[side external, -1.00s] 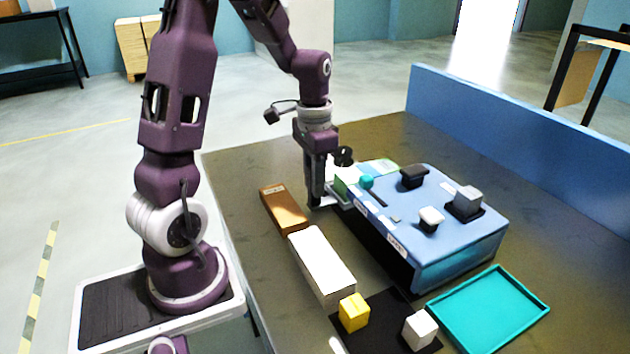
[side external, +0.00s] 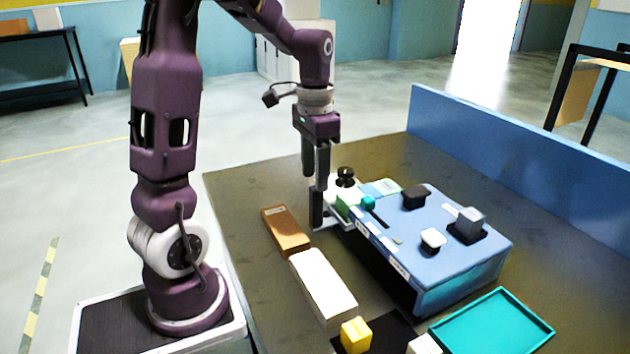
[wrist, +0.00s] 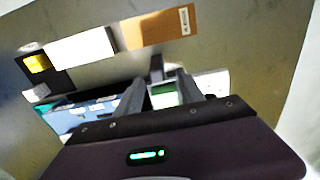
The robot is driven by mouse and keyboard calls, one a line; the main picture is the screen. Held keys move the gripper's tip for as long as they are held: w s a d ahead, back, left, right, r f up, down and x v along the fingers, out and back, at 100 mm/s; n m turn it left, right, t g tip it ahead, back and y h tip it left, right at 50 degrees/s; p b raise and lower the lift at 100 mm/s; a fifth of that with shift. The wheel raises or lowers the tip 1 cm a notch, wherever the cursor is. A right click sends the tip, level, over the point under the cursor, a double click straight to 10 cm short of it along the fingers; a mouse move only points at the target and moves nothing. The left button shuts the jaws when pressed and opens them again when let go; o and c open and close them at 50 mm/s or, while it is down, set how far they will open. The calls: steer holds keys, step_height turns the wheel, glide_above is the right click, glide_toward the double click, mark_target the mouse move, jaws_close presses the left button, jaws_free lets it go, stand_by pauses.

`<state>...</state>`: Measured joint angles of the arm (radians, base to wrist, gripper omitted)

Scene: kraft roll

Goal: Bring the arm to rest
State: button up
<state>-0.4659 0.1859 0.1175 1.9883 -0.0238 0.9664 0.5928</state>
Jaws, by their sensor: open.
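My gripper (side external: 314,178) points down beside the left end of the blue box (side external: 455,212). In the wrist view its two fingers (wrist: 160,90) are apart, with nothing clearly held between them. A dark upright post (side external: 316,210) with a pale bracket stands below the fingers at the box's end. Whether a finger touches it I cannot tell. A green block (side external: 347,207) and a black knob (side external: 345,177) are just right of the fingers.
A brown box (side external: 285,230) and a white box (side external: 324,287) lie in front. A yellow cube (side external: 356,335), a white cube (side external: 424,345) and a teal tray (side external: 494,325) are nearer. A blue panel (side external: 530,165) borders the table. The table's back left is clear.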

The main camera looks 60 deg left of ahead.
steer(key=shift+d, duration=0.1)
steer(key=s+d+r+t, duration=0.2)
steer(key=s+d+r, duration=0.1)
steer(key=s+d, duration=0.4)
steer(key=s+d+r+t, duration=0.3)
steer(key=s+d, duration=0.3)
steer(key=d, duration=0.4)
steer(key=shift+s+r+t, duration=0.25)
steer(key=shift+s+t, duration=0.05)
steer(key=shift+s, duration=0.05)
stand_by(0.6)
